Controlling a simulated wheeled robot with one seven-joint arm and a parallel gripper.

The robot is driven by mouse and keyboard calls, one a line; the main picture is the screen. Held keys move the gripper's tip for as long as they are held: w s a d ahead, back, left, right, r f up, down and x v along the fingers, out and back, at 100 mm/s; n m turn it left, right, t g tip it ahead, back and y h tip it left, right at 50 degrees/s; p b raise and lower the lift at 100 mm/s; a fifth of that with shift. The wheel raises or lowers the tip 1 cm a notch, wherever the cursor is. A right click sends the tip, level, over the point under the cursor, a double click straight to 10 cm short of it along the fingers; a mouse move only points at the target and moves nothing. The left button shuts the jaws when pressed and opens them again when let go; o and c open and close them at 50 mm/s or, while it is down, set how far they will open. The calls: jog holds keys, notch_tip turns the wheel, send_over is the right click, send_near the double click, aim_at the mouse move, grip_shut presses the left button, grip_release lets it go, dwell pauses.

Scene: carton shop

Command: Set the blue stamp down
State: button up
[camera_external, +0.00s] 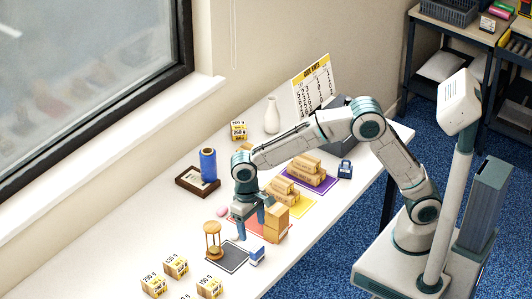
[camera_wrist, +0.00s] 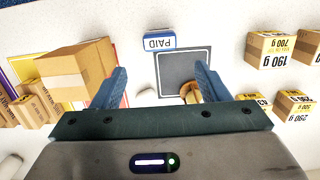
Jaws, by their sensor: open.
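A blue stamp (camera_external: 257,257) stands on the white table beside the right edge of a dark mat (camera_external: 229,258). In the wrist view the stamp (camera_wrist: 158,41) shows a blue face with the word PAID, just beyond the mat (camera_wrist: 184,67). My gripper (camera_external: 252,224) is pointed down over the table, near the red mat (camera_external: 238,226). In the wrist view its two fingers (camera_wrist: 160,86) are spread apart, with nothing held between them. The stamp is apart from the fingers.
An hourglass (camera_external: 213,241) stands close to my gripper by the dark mat. Cartons (camera_external: 276,224) stand on the red mat, more on the yellow and purple mats (camera_external: 322,184). Another blue object (camera_external: 345,169) stands farther back. Weight-labelled boxes (camera_external: 176,266) lie in front.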

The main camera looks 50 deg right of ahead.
jog(key=shift+r, duration=0.3)
jog(key=shift+t, duration=0.4)
jog(key=d+r, duration=0.1)
jog(key=d, duration=0.2)
jog(key=d+r, duration=0.2)
jog(key=d, duration=0.1)
jog(key=d+r, duration=0.1)
jog(key=d, duration=0.3)
jog(key=shift+w+d+r, duration=0.1)
jog(key=shift+w+r, duration=0.25)
jog(key=s+d+r+t, duration=0.1)
jog(key=s+d+r, duration=0.2)
jog(key=d, duration=0.9)
jog(key=s+d+f+t, duration=0.1)
jog(key=s+d+t, duration=0.1)
jog(key=s+d, duration=1)
jog(key=shift+s+d+f, duration=0.2)
jog(key=shift+s+d, duration=0.15)
jog(key=shift+d, duration=0.55)
